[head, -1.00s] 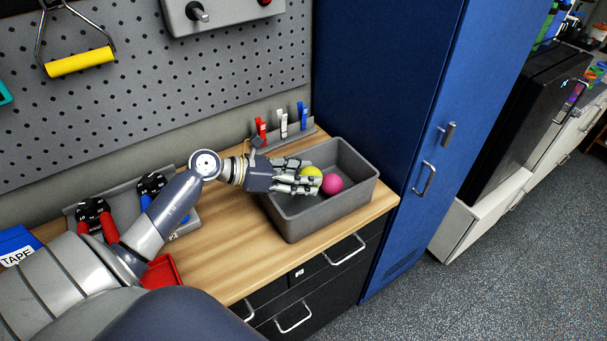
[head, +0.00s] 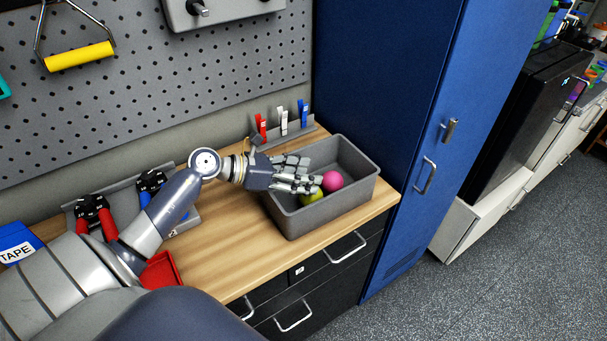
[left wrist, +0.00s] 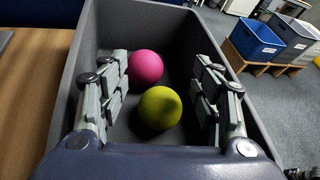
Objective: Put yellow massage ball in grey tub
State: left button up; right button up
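The yellow massage ball (left wrist: 160,107) rests on the floor of the grey tub (head: 352,205), beside a pink ball (head: 333,180). In the head view the yellow ball (head: 313,195) is partly hidden by my fingers. My left gripper (head: 308,178) is over the tub's left part. In the left wrist view my left gripper's fingers (left wrist: 163,95) are spread wide, one on each side of the yellow ball and apart from it. The pink ball (left wrist: 146,66) lies just beyond the yellow one. My right gripper is not in view.
The tub stands on a wooden counter (head: 222,254) against a blue cabinet (head: 425,130). Behind it is a holder with red, white and blue clips (head: 283,122). Hand grips (head: 93,215) and a red tray (head: 161,270) lie left, near my arm. Pegboard (head: 150,90) backs the counter.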

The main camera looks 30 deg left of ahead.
pick_arm(q)
jog(key=shift+s+d+f, duration=0.15)
jog(key=shift+s+f, duration=0.15)
jog(key=shift+f, duration=0.4)
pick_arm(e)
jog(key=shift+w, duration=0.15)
pick_arm(q)
jog(key=shift+r, duration=0.2)
jog(key=shift+r+p, duration=0.35)
jog(key=shift+p, duration=0.3)
jog(key=b+v, duration=0.2)
jog(key=v, duration=0.3)
jog(key=b+v, duration=0.2)
jog(key=v, duration=0.3)
jog(key=shift+w+a+r, duration=0.1)
jog(key=shift+a+r, duration=0.2)
jog(key=shift+s+a+r, duration=0.5)
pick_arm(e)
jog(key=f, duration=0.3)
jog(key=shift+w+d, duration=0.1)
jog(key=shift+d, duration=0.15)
